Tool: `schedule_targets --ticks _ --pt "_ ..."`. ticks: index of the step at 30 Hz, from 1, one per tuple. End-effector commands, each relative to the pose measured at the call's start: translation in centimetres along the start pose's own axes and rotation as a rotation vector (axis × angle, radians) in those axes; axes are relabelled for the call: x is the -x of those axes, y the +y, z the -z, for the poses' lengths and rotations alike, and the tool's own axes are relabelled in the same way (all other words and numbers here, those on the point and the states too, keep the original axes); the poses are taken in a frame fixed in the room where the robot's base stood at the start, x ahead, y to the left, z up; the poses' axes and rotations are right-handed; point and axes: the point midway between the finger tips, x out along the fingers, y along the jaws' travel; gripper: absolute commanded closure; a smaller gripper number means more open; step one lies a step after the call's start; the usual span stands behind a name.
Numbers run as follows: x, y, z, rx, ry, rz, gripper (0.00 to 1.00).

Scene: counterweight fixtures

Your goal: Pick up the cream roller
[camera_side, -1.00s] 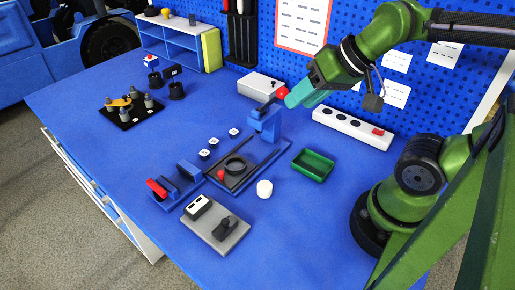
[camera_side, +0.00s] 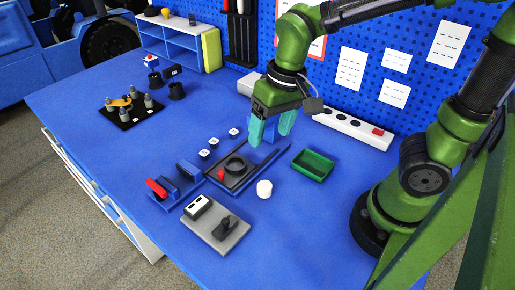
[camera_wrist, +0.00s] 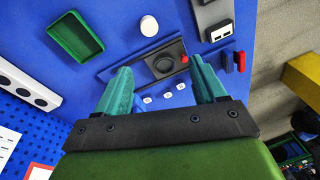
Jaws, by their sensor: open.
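The cream roller (camera_side: 264,189) is a short, pale cylinder standing upright on the blue table, right of the dark fixture tray. In the wrist view the roller (camera_wrist: 149,26) shows near the top middle, beyond my fingertips. My gripper (camera_side: 269,138) has teal fingers pointing down, above and behind the roller in the side view. It is open, with nothing between the fingers. In the wrist view my gripper (camera_wrist: 160,68) frames part of the dark fixture tray between its fingers.
The fixture tray (camera_side: 216,181) holds a black ring (camera_side: 235,165) and a red knob. A green tray (camera_side: 303,163) lies right of the roller. A grey plate (camera_side: 207,232) with a black knob is in front. A white switch strip (camera_side: 350,128) stands behind. Bare table surrounds the roller.

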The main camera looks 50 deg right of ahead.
Motion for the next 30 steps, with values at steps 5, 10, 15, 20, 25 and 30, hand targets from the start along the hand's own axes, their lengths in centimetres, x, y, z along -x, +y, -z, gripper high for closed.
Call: schedule_targets --ticks 5,10,15,20,25,30 --pt "-1.6 -0.8 0.8 -0.065 -0.092 -0.122 0.3" --pt "-2.0 -0.3 0.8 -0.146 -0.101 -0.155 0.3" --pt "-5.4 0.2 0.4 -0.145 -0.103 -0.155 0.3" --pt "-8.8 0.7 0.0 -0.144 -0.103 -0.155 0.3" --pt "-11.6 1.1 -0.2 -0.145 -0.1 -0.152 0.3" --pt "-12.7 1.3 -0.3 -0.145 -0.097 -0.151 0.3"
